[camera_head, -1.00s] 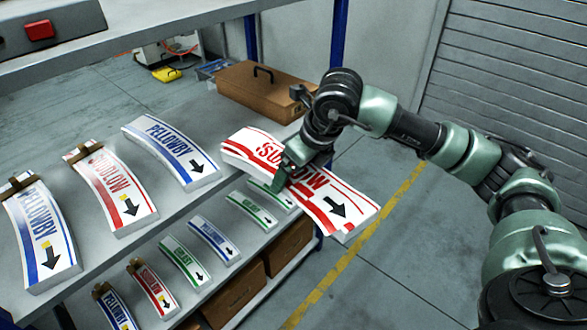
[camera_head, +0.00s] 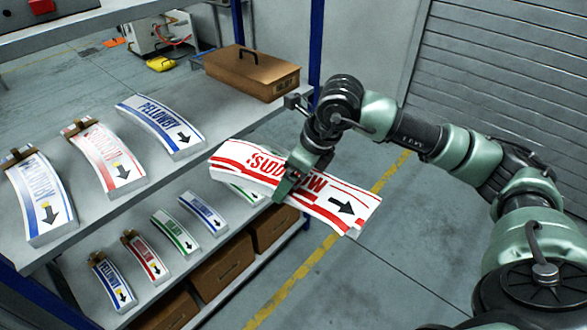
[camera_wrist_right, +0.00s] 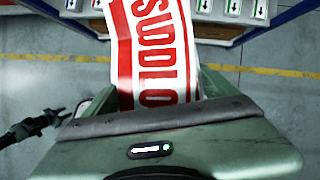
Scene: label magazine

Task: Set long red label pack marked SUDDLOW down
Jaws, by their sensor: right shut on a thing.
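The long red label pack marked SUDDLOW (camera_head: 240,160) is white with red bands, red letters and a black arrow. My right gripper (camera_head: 287,182) is shut on its middle and holds it in the air at the right end of the shelf unit, beyond the upper shelf's edge. The gripper hides some of the letters. In the right wrist view the pack (camera_wrist_right: 155,50) runs up from the jaws, with the letters SUDDLO showing.
The upper shelf (camera_head: 110,215) bears blue PELLOWBY packs (camera_head: 160,127), a red pack (camera_head: 105,160) and a brown box with a handle (camera_head: 250,75). Bare shelf shows between the blue pack and the brown box.

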